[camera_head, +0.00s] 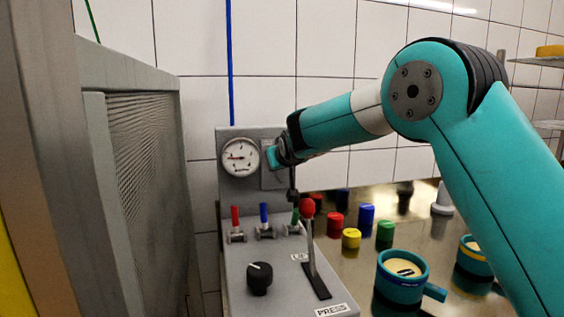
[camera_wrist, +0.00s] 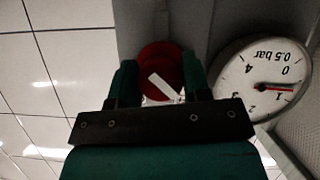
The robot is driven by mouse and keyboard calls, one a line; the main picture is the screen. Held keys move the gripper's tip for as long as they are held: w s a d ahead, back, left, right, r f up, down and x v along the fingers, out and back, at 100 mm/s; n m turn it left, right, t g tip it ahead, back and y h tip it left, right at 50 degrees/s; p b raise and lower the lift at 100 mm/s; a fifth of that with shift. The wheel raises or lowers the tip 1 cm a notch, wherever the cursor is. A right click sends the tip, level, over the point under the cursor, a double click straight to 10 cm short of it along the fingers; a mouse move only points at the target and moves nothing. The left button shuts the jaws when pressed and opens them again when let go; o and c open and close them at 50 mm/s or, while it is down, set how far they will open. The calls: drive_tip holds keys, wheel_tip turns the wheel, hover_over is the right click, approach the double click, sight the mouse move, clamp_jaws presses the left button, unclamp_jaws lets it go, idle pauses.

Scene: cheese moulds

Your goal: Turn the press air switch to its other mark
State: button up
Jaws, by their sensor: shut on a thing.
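The press air switch is a round red knob (camera_wrist: 160,56) with a white bar, seen in the wrist view on a grey plate. The white bar lies slantwise, from upper left to lower right. My gripper (camera_wrist: 159,78) is shut on the red knob, one finger on each side. In the head view my gripper (camera_head: 275,158) reaches the upright grey panel (camera_head: 268,183) just right of the pressure gauge (camera_head: 240,157). There it hides the knob. The marks around the switch cannot be made out in either view.
Below stand red, blue and green valve handles (camera_head: 264,213), a lever with a red ball (camera_head: 307,208) and a black dial (camera_head: 260,277). Coloured caps (camera_head: 351,238) and a teal mould (camera_head: 402,285) stand at right. A grey cabinet (camera_head: 145,160) is close at left.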

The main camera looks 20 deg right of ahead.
drive_tip(key=o, duration=0.9)
drive_tip(key=shift+r, duration=0.1)
wheel_tip(320, 180, up, 20)
drive_tip(key=shift+f+p, duration=0.1)
drive_tip(key=shift+p, duration=0.8)
